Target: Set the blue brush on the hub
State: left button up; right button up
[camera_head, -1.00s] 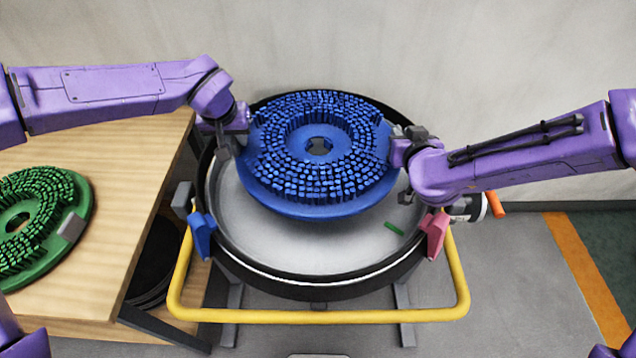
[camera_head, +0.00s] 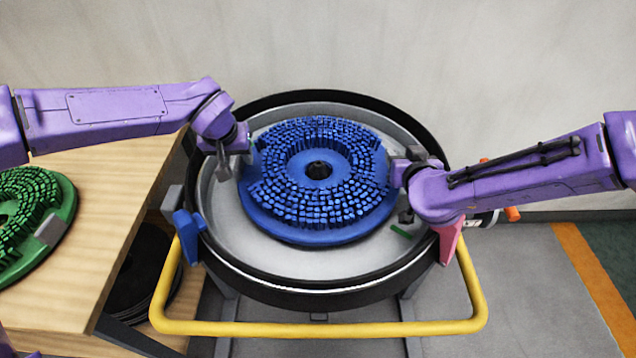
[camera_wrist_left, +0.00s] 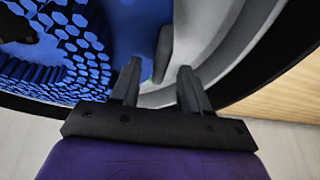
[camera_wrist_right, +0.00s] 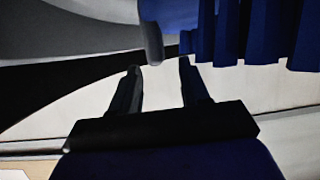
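The blue brush (camera_head: 285,222), bristles up, lies roughly level inside the round tub (camera_head: 240,262). Its centre hole is dark; the hub is under the brush and I cannot make out how it sits in the hole. My left gripper (camera_head: 229,170) is at the brush's left edge. In the left wrist view its fingers (camera_wrist_left: 160,72) are apart, with a grey tab beyond their tips. My right gripper (camera_head: 402,172) is at the brush's right edge. In the right wrist view its fingers (camera_wrist_right: 160,72) are apart, with a grey tab just beyond their tips.
A green brush (camera_head: 30,215) lies on the wooden table (camera_head: 100,230) at the left. A small green piece (camera_head: 401,231) is in the tub at lower right. Blue (camera_head: 190,232) and pink (camera_head: 449,240) clamps and a yellow rail (camera_head: 318,329) stand at the tub's front.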

pick_arm(q)
jog(key=shift+s+r, duration=0.1)
jog(key=shift+r, duration=0.05)
pick_arm(e)
jog(key=shift+s+r, duration=0.1)
jog(key=shift+r, duration=0.05)
pick_arm(q)
jog(key=v, duration=1.2)
pick_arm(e)
notch_tip(320, 180, up, 10)
